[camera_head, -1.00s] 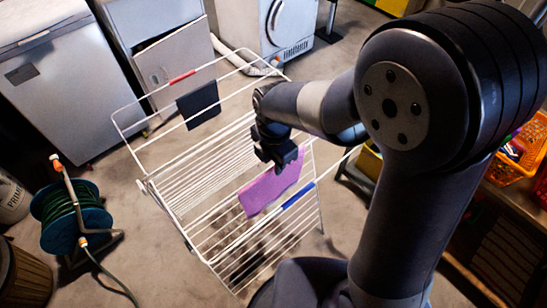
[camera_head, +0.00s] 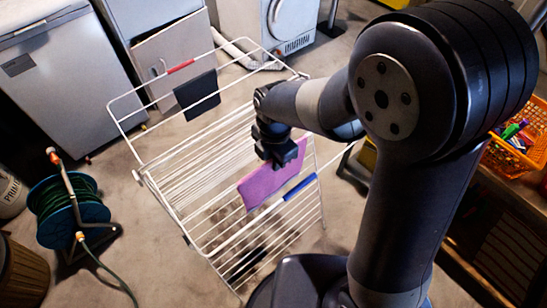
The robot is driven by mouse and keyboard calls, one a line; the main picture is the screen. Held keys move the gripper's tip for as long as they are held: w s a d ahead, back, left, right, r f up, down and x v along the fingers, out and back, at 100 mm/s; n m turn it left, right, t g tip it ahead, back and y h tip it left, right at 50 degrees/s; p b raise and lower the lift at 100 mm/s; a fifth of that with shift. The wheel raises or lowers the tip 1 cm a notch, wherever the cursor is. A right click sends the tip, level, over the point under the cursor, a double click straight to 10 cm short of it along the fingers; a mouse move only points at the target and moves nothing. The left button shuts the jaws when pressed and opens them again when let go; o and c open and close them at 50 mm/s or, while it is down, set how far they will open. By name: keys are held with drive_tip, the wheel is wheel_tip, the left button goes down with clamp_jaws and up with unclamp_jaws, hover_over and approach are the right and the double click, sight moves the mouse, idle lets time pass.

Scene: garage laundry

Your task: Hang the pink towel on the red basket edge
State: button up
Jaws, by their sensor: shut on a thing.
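The pink towel (camera_head: 271,185) looks pinkish purple and hangs flat at the right side of the white drying rack. My gripper (camera_head: 279,162) is at its top edge and shut on it. The fingertips are small and dark here, and the grip itself is partly hidden. I cannot tell whether the towel still touches the rack's rods. No red basket is clearly in view. An orange basket (camera_head: 513,168) with colourful things in it stands on a wooden shelf at the right.
A hose reel (camera_head: 70,212) stands at the left. A white machine (camera_head: 290,25) and cabinets stand behind.

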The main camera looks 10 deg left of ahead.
clamp_jaws()
drive_tip(key=shift+r, duration=0.1)
drive_tip(key=shift+r+p, duration=3.55)
drive_tip(key=shift+r, duration=0.9)
